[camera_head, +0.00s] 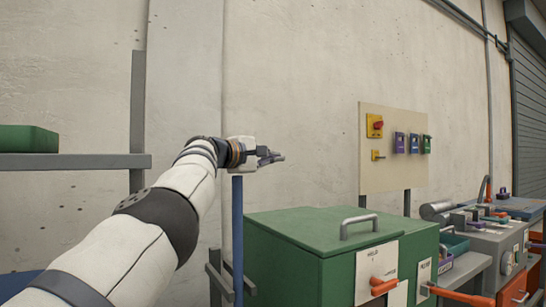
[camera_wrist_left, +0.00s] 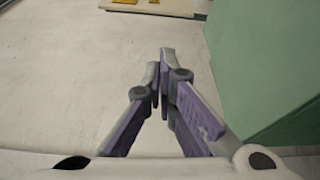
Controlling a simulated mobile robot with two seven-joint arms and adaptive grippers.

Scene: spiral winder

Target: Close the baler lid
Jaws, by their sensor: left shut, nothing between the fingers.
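The baler looks to be the green box (camera_head: 290,268) at the lower middle of the head view. Its flat green lid (camera_head: 300,228) lies level on top, with a grey bar handle (camera_head: 359,226) near the right edge; I see no gap under it. My left gripper (camera_head: 279,157) is shut and empty, in the air above and left of the lid, apart from it. In the left wrist view the closed fingers (camera_wrist_left: 165,58) point toward the pale wall, and a green surface (camera_wrist_left: 265,60) fills the right side. My right gripper is not in view.
A blue post (camera_head: 238,235) stands just below my left gripper. A panel (camera_head: 392,170) with a red switch and coloured locks is behind the box. Grey machinery (camera_head: 490,245) stands at right, and a grey shelf (camera_head: 75,161) holds a green bin (camera_head: 28,138) at left.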

